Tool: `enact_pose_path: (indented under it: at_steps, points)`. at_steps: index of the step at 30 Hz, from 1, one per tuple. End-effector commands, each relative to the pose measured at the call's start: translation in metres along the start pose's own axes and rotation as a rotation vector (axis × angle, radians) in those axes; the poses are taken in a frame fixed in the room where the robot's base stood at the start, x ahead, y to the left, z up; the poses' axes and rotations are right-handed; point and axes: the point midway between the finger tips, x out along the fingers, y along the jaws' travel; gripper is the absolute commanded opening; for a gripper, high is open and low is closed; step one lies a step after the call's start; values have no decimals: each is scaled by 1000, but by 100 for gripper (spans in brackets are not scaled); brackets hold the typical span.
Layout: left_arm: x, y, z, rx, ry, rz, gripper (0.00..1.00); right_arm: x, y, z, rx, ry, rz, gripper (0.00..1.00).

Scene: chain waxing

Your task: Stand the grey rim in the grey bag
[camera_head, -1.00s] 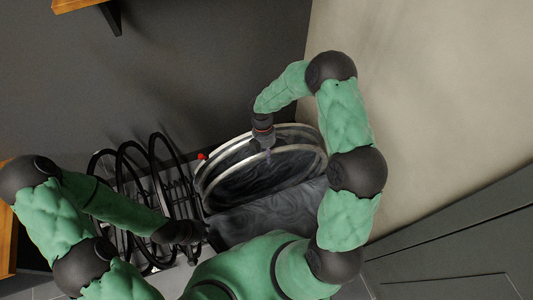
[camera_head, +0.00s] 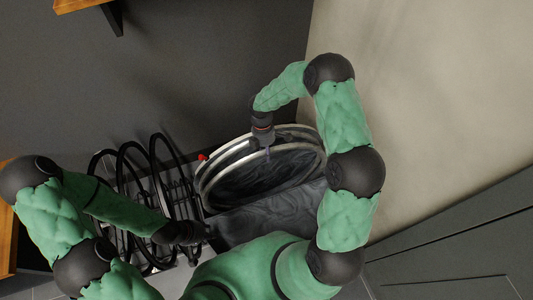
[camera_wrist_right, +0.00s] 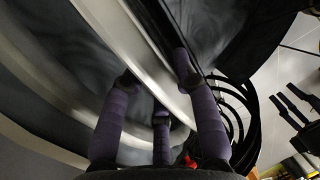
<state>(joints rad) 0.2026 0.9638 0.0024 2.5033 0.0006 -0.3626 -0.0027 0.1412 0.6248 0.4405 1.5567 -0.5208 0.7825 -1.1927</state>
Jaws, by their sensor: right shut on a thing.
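Two silvery-grey rims show at the dark grey bag (camera_head: 270,215) in the head view, one behind the other. Both stand steeply on edge and lean; their lower parts are hidden. My right gripper (camera_head: 266,148) reaches down from above at their upper edge. In the right wrist view its purple fingers (camera_wrist_right: 158,92) are shut on the edge of the grey rim (camera_wrist_right: 118,30). Another pale curved band (camera_wrist_right: 35,135) lies to the left there. My left gripper (camera_head: 205,231) is low beside the bag's left side; its fingers are too dark to tell open from shut.
A metal rack (camera_head: 178,190) with several black hoops (camera_head: 126,165) stands left of the bag. A small red part (camera_head: 202,157) is at the rims' left. A dark wall rises behind, a pale wall right. Wooden furniture (camera_head: 8,235) is at the left edge.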

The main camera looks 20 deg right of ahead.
Motion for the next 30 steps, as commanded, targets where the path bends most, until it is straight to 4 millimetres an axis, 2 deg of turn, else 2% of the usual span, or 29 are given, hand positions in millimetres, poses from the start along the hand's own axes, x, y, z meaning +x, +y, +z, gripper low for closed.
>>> enact_pose_path:
  at_steps: [12,13,15,25,30]
  points:
    - [0,0,0,0,0,0,40,-2,5,0,0,0,2,0]
    - [0,0,0,0,0,0,40,-2,5,0,0,0,2,38]
    - [0,0,0,0,0,0,40,-2,5,0,0,0,2,57]
    - [0,0,0,0,0,0,40,-1,4,0,0,0,1,57]
    - [0,0,0,0,0,0,40,-13,5,0,0,-1,4,57]
